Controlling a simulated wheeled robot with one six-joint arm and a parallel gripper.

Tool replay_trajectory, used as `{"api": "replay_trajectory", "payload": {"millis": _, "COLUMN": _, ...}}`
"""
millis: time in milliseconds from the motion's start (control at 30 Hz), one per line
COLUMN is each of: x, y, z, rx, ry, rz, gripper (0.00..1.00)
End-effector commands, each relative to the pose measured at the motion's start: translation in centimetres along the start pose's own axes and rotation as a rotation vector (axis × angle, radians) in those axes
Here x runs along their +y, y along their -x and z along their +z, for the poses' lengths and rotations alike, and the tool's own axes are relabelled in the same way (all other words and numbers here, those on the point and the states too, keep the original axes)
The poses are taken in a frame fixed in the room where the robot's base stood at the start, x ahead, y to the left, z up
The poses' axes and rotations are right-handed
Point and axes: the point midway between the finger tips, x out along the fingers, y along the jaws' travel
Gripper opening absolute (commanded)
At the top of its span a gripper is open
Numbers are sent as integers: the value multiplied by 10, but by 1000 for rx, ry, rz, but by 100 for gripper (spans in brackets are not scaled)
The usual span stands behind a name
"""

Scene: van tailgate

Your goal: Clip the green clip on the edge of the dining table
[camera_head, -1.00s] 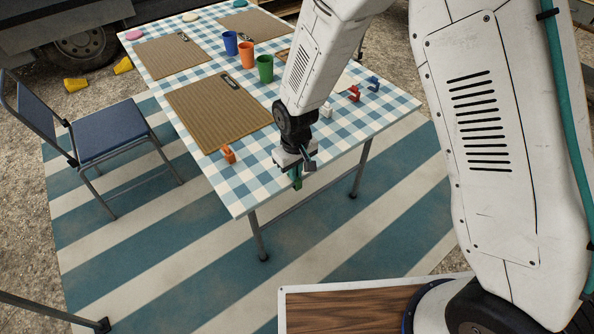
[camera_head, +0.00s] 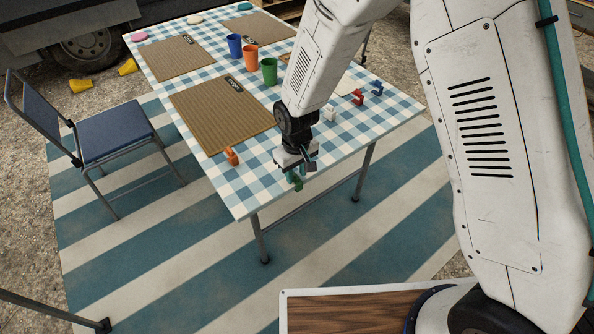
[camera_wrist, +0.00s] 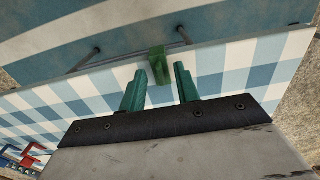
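The dining table (camera_head: 262,185) has a blue-and-white checked top. The green clip (camera_wrist: 158,66) sits at the table's near edge in the wrist view, seemingly on it; how far it grips the edge is unclear. In the head view the clip (camera_head: 298,184) shows small and partly hidden below my gripper. My gripper (camera_wrist: 160,73) is open, with its two green fingers apart. The clip is between and just beyond the fingertips, with a gap visible on each side.
An orange clip (camera_head: 231,156) stands on the table left of my gripper. Red (camera_head: 357,97) and blue (camera_head: 377,88) clips stand to the right, near the edge. Blue, orange and green cups and brown placemats lie further back. A blue chair (camera_head: 110,133) stands at left.

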Motion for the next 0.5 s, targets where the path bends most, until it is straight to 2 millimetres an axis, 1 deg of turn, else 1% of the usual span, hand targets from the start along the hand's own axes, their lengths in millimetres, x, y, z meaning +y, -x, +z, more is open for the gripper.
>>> {"api": "replay_trajectory", "payload": {"millis": 133, "x": 0, "y": 0, "z": 0, "rx": 0, "ry": 0, "rz": 0, "gripper": 32}}
{"api": "replay_trajectory", "payload": {"millis": 233, "x": 0, "y": 6, "z": 0, "rx": 2, "ry": 0, "rz": 0, "gripper": 32}}
{"api": "replay_trajectory", "payload": {"millis": 367, "x": 0, "y": 26, "z": -1, "rx": 4, "ry": 0, "rz": 0, "gripper": 32}}
{"api": "replay_trajectory", "payload": {"millis": 500, "x": 0, "y": 51, "z": -1, "rx": 4, "ry": 0, "rz": 0, "gripper": 32}}
